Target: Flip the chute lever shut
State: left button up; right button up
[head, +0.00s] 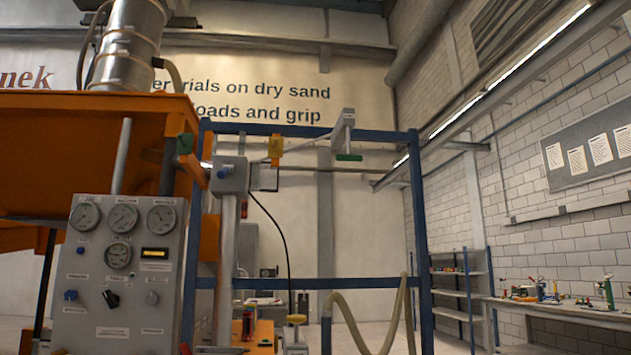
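No part is plainly recognisable as the chute lever. A green-tipped piece (185,143) sits on the side of the orange hopper (90,125) at the upper left. A pale grey bar (343,130) with a green piece (349,157) under it hangs near the top of the blue frame. I cannot tell whether either is the lever, or whether it is open or shut. Neither of my grippers can be made out in the head view.
A grey gauge panel (118,285) stands at the left under the hopper. The blue frame (418,230) spans the middle, with a beige hose (350,325) hanging low in it. A blue shelf (460,290) and a workbench (560,310) with tools stand at the right.

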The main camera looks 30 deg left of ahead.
aim_at(222, 174)
jog(key=z, duration=0.7)
jog(key=i, duration=1.2)
jog(key=u, duration=2.9)
jog(key=i, duration=0.3)
jog(key=z, duration=0.9)
